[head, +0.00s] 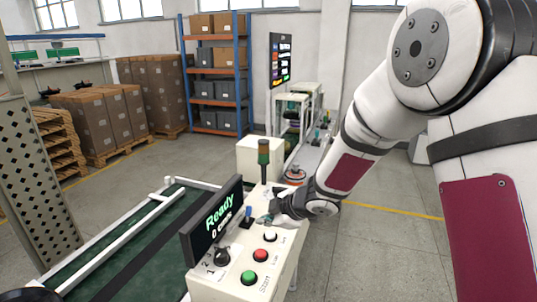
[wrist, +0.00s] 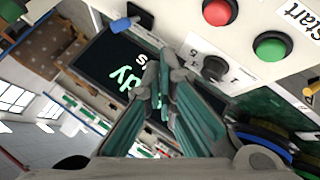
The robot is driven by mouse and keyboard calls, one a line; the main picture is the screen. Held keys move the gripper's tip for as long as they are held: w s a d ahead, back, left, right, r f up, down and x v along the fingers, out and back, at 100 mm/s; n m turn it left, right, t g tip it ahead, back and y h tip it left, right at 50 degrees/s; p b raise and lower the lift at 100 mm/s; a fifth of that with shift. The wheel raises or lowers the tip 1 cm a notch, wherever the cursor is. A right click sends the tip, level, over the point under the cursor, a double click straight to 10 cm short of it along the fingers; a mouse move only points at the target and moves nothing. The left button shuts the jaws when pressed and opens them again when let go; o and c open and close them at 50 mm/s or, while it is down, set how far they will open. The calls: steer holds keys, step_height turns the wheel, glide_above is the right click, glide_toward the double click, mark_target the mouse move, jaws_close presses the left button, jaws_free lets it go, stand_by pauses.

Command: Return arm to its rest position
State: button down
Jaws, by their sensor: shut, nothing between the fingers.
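My arm (head: 375,125) reaches from the upper right down to the control box in the head view. My gripper (head: 266,218) is low over the panel, close to the right side of the "Ready" screen (head: 212,220). In the wrist view my gripper (wrist: 165,75) is shut, its fingertips together with nothing between them. The screen (wrist: 105,70) shows behind the fingers. A black rotary knob (wrist: 215,68) appears just right of the fingertips. I cannot tell whether the fingers touch anything.
The control box (head: 232,283) has a green button (head: 249,277), a red button (head: 260,255) and a white button (head: 270,236). A blue-tipped switch (head: 248,213) stands by the screen. A green conveyor (head: 130,250) runs at left. Floor at right is clear.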

steer(key=s+d+r+m+t+h, duration=0.1)
steer(key=s+d+r+m+h, duration=0.3)
steer(key=d+r, duration=0.5)
steer(key=s+d+r+m+t+h, duration=0.1)
steer(key=s+d+r+m+h, duration=0.25)
steer(key=d+r+m, duration=0.4)
steer(key=s+d+r+m+g, duration=0.1)
steer(key=s+m, duration=0.1)
steer(key=s, duration=0.6)
steer(key=s+d+r+m+g+y, duration=0.1)
steer(key=s+m, duration=0.1)
steer(key=s, duration=0.7)
steer(key=s+d+r+m+g, duration=0.1)
steer(key=s+m, duration=0.1)
steer(key=s, duration=0.7)
steer(key=shift+d+r+m, duration=0.2)
steer(key=shift+r+m, duration=0.1)
steer(key=shift+m, duration=0.05)
